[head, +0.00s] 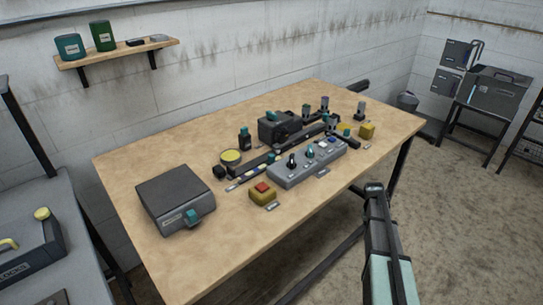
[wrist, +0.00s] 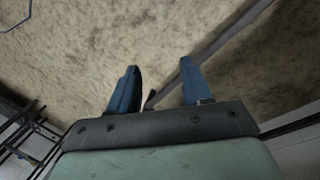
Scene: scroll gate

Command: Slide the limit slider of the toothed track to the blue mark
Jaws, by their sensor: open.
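The toothed track (head: 250,167) is a long dark bar running diagonally across the table, from the middle toward the back right. A small teal-topped part (head: 270,157) sits on it near its left half; it looks like the limit slider, but it is too small to be sure. A strip with small coloured marks (head: 249,173) runs along the track's near side; I cannot tell which is the blue mark. My gripper (wrist: 159,66) is open and empty, with two blue fingers over the floor. In the head view my arm is off the table's front edge, apart from the track.
A grey control box (head: 307,168) with knobs stands right in front of the track. A yellow block with a red button (head: 263,194) and a dark case (head: 174,197) stand left. A black machine (head: 278,128) stands behind. The table's (head: 290,225) front strip is clear.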

